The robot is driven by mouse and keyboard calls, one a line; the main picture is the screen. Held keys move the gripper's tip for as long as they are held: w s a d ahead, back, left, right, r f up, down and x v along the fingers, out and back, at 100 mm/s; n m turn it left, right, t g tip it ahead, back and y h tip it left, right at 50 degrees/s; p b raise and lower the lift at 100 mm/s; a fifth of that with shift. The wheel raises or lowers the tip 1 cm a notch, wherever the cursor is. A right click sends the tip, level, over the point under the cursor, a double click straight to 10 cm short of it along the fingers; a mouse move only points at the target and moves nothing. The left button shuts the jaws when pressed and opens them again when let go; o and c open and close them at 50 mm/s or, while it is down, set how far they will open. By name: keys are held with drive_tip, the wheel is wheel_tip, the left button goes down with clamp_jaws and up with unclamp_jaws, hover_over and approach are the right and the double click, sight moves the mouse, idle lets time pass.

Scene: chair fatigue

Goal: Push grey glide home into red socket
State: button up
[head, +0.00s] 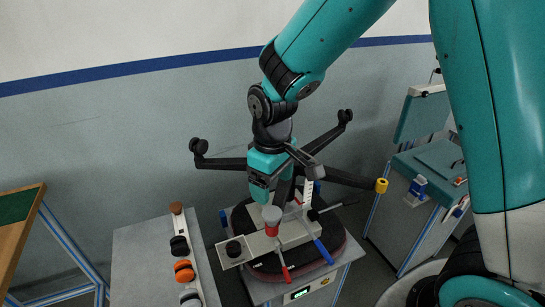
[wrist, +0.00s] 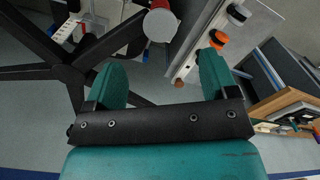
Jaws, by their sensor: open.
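The red socket (head: 272,230) stands upright on a pale metal plate on the test stand. The round grey glide (head: 271,213) sits on top of the socket; I cannot tell how deep it goes in. In the wrist view the grey glide (wrist: 161,25) is at the top centre, beyond my fingertips, and hides most of the red socket (wrist: 158,4). My gripper (head: 262,194) is just above and slightly left of the glide, apart from it. In the wrist view its two green fingers (wrist: 160,72) are spread wide with nothing between them.
A black star chair base (head: 225,163) with casters and a yellow-ended leg (head: 381,186) spreads behind the stand. Red (head: 285,272) and blue (head: 323,250) handles stick out at the front. A rail (head: 194,262) with brown, black and orange glides lies left.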

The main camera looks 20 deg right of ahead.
wheel_tip(320, 180, up, 8)
drive_tip(key=shift+b, duration=0.45)
drive_tip(key=s+a+y+b, duration=0.1)
drive_tip(key=s+a+y, duration=0.1)
drive_tip(key=s, duration=0.7)
drive_tip(key=s+a+y+b, duration=0.2)
drive_tip(key=s, duration=0.7)
drive_tip(key=shift+s+a+f+n, duration=0.2)
drive_tip(key=shift+s+a+n, duration=0.05)
drive_tip(key=shift+a+n, duration=0.15)
